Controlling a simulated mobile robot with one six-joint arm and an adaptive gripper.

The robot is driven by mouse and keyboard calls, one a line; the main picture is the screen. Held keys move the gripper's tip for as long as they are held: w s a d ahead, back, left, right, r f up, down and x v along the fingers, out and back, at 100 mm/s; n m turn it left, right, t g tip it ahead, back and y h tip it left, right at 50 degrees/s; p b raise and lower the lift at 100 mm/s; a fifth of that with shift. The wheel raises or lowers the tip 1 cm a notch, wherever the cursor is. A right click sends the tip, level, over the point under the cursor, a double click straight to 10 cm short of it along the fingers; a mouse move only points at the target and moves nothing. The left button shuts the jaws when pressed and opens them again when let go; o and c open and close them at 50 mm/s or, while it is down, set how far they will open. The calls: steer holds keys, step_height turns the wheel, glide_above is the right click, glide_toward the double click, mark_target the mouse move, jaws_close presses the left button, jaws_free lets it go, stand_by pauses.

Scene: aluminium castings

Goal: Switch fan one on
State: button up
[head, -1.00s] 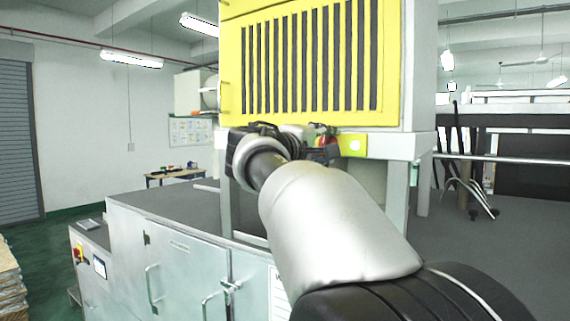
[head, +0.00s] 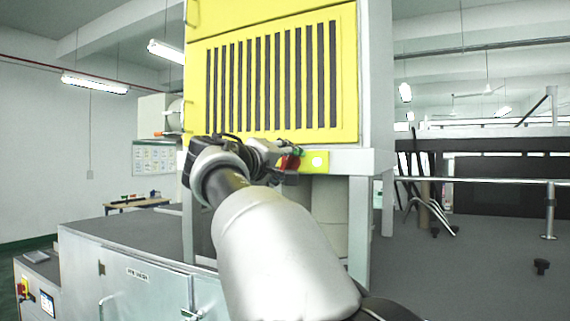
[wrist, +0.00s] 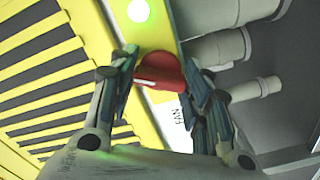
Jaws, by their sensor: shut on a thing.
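The fan switch is a red rotary knob (wrist: 160,72) on a yellow switch plate, seen between my fingers in the wrist view. My gripper (wrist: 158,62) is shut on this red knob, one finger on each side. In the head view the gripper (head: 272,150) is at the plate's left end and partly hides the knob. A round lamp (wrist: 138,10) glows bright green beyond the knob. It shows as a pale spot on the yellow plate (head: 317,161) in the head view. A label reading "FAN" (wrist: 182,114) is partly hidden by my finger.
A yellow louvred cabinet (head: 198,22) stands just above the switch plate, on a grey frame (head: 358,230). Grey pipes (wrist: 225,48) run beside the plate. A metal cabinet (head: 135,285) stands below left. A railing (head: 480,182) is at right.

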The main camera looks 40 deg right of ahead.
steer(key=o, duration=1.1)
steer(key=shift+c, duration=0.2)
steer(key=v, duration=1.2)
